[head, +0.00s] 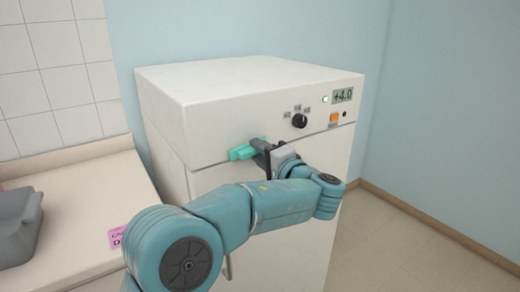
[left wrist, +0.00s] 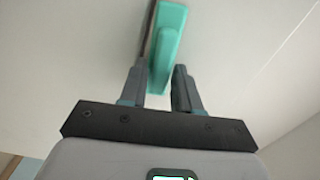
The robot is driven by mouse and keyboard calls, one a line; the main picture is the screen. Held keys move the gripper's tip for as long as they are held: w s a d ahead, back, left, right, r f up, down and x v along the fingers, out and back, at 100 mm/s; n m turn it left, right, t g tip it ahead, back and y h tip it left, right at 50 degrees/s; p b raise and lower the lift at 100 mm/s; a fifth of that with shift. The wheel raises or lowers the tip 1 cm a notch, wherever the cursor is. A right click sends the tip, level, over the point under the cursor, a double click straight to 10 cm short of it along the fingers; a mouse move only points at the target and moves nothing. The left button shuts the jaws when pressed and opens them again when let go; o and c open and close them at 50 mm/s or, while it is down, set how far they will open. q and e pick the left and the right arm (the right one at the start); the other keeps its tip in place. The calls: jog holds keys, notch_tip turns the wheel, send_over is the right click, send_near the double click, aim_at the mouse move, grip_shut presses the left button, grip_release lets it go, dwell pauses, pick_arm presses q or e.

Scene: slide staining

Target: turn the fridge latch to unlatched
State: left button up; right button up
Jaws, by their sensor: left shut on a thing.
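The fridge (head: 215,88) is a white box-shaped unit. Its teal latch (head: 241,153) lies on the front near the upper edge of the door, roughly sideways with a slight tilt. My left gripper (head: 259,147) is at the latch's right part and hides some of it. In the left wrist view the teal latch (left wrist: 170,40) runs between the fingers of my left gripper (left wrist: 163,76), which is shut on it. My right gripper is in neither view.
Above the latch are a black dial (head: 299,121), a display reading +4.0 (head: 343,95) and an orange button (head: 334,118). At left a counter (head: 85,190) holds a grey container (head: 18,225) and a pink label (head: 118,237). The floor at right is clear.

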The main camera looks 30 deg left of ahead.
pick_arm(q)
jog(key=shift+f+m, duration=0.1)
jog(key=shift+m, duration=0.4)
jog(key=o, duration=0.8)
jog(key=b+v, duration=0.1)
jog(key=v, duration=1.5)
jog(key=shift+s+d, duration=0.1)
jog(key=shift+d, duration=0.05)
